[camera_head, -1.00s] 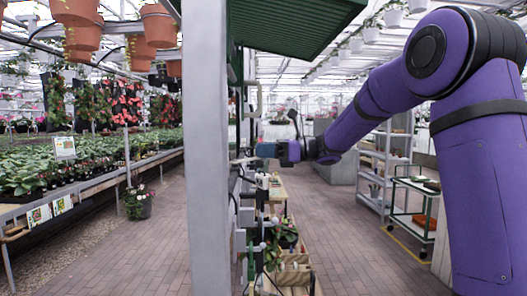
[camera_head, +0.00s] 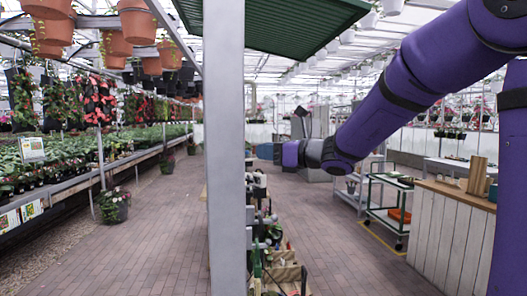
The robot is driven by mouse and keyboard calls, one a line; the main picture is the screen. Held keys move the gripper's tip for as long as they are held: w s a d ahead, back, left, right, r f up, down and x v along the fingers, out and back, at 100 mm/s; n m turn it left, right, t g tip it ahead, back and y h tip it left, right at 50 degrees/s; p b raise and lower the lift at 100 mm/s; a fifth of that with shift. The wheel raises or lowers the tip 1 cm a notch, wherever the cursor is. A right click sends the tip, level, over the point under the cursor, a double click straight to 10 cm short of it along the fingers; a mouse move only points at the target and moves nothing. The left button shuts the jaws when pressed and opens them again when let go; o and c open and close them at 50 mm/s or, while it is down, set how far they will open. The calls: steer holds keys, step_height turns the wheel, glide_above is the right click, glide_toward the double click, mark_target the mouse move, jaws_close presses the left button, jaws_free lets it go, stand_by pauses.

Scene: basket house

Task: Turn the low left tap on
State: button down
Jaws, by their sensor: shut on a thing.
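My gripper (camera_head: 302,123) shows small and dark grey at the end of my purple arm, right of the grey post (camera_head: 224,150). It points upward from the wrist. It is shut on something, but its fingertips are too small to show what. Small pale and dark fittings (camera_head: 257,190) stand in a row close to the right side of the post, below and left of my gripper. I cannot tell which of them, if any, is the low left tap. The post hides part of this area.
Crates (camera_head: 283,273) stand low beside the post. A green-framed cart (camera_head: 385,208) and a wooden counter (camera_head: 450,235) stand at the right. Planting benches (camera_head: 85,185) and a flower pot (camera_head: 114,207) are at the left. The brick floor (camera_head: 345,255) is clear between crates and counter.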

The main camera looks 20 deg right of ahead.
steer(key=shift+s+a+m+t+h, duration=0.25)
steer(key=shift+s+m+t+h, duration=0.75)
steer(key=shift+h, duration=0.4)
steer(key=shift+w, duration=0.1)
steer(key=c, duration=1)
jaws_free()
steer(key=v, duration=1)
steer(key=shift+s+d, duration=0.2)
steer(key=shift+s, duration=0.15)
steer(key=shift+a, duration=0.1)
